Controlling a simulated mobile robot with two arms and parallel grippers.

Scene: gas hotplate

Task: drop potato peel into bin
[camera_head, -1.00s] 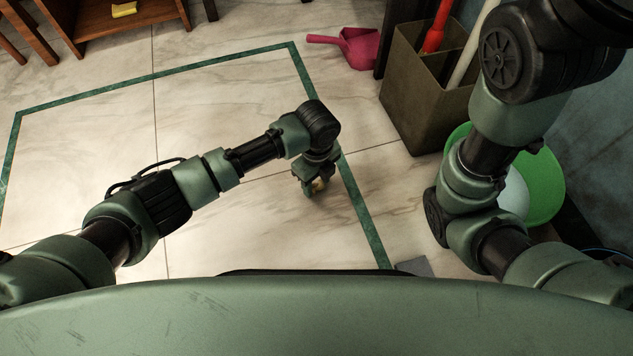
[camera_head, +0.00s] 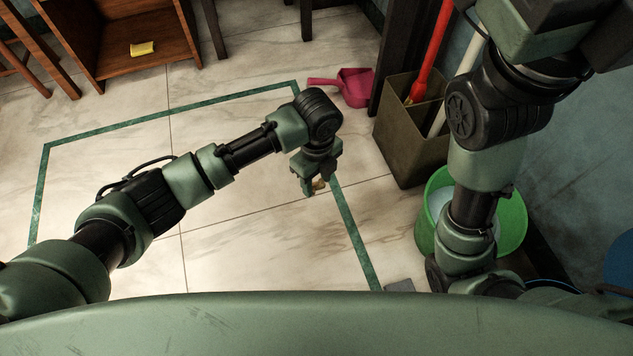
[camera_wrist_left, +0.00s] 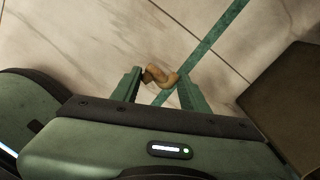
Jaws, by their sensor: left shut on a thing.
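My left gripper (camera_head: 314,186) is shut on a small curled brown potato peel (camera_head: 320,184). It holds the peel above the tiled floor, near the green floor stripe. In the left wrist view the peel (camera_wrist_left: 160,76) sits between the two green fingers (camera_wrist_left: 160,88). An olive-brown square bin-like container (camera_head: 407,138) stands to the right of the gripper, with red and white handles in it. A green bucket (camera_head: 513,222) stands nearer, partly behind my right arm. I cannot tell which is the bin. My right gripper is out of view.
A pink dustpan (camera_head: 355,88) lies on the floor beside a dark post (camera_head: 398,45). A wooden shelf unit (camera_head: 140,55) with a yellow item (camera_head: 142,48) stands at upper left. A blue object (camera_head: 621,265) shows at the right edge. The tiled floor (camera_head: 235,120) in the middle is clear.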

